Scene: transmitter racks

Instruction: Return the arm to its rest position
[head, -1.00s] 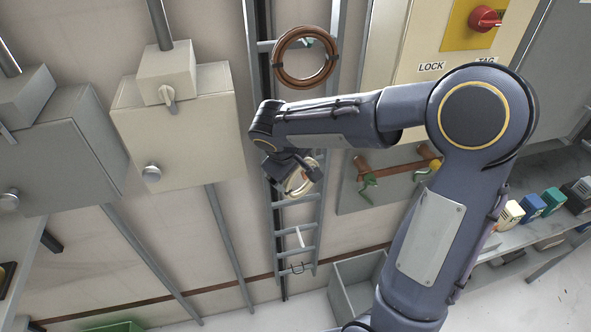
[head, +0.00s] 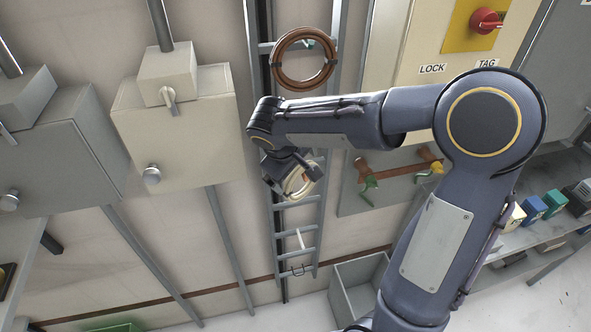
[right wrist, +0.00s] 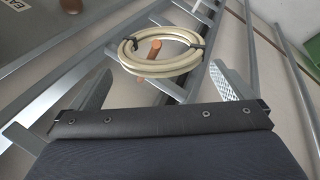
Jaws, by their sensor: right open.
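My right arm reaches across the head view from the lower right, with its elbow at the right and its forearm pointing left. My right gripper (head: 288,178) hangs below the wrist in front of the cable ladder (head: 297,240). In the right wrist view my right gripper (right wrist: 160,70) is open, with its two fingers wide apart and nothing gripped. A cream cable coil (right wrist: 127,58) with dark ties hangs on a copper-coloured peg just beyond the fingers. The coil (head: 308,188) is partly hidden by the gripper in the head view. My left gripper is not in view.
A brown cable coil (head: 278,65) hangs higher on the ladder. A cabinet with a red switch (head: 486,20) is behind my arm. A shelf (head: 540,240) with small boxes is at right, and an open grey bin (head: 350,295) below.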

